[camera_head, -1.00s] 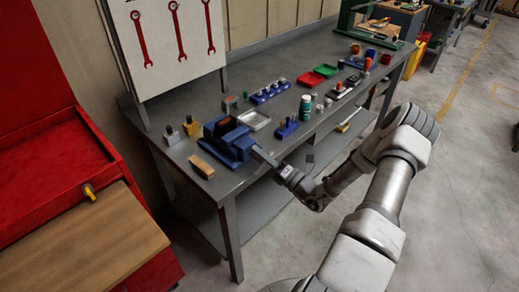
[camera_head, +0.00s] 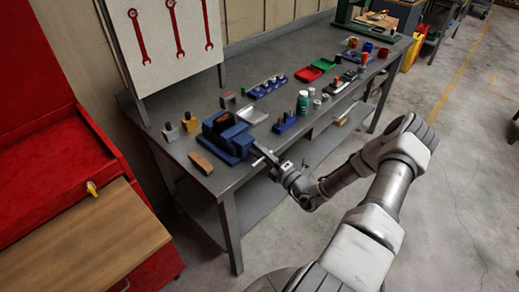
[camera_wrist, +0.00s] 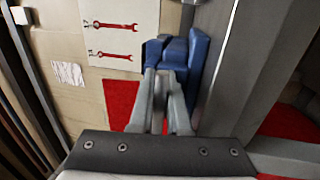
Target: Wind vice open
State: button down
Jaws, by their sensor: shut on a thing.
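The blue vice (camera_head: 238,143) is on the near left end of the grey workbench, and its blue body shows in the wrist view (camera_wrist: 198,55) just beyond my fingertips. My gripper (camera_head: 262,150) reaches in from the right at the vice's front. In the wrist view my two fingers (camera_wrist: 170,78) are close together at the vice. My gripper is shut on the vice handle, a thin pale bar (camera_head: 257,163) whose end shows beside the fingers. The rest of the handle is hidden by my fingers, and the jaw gap is too small to judge.
A wooden block (camera_head: 201,162) lies left of the vice. A silver tray (camera_head: 252,115) and a blue holder (camera_head: 286,124) stand close behind and right of it. A red cabinet (camera_head: 65,150) with a wooden top is at left. The floor at right is clear.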

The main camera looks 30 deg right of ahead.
jog(key=shift+a+f, duration=0.1)
jog(key=c, duration=0.9)
grip_release()
jog(key=b+v, duration=0.1)
jog(key=v, duration=1.6)
jog(key=shift+s+b, duration=0.25)
jog(key=shift+b, duration=0.1)
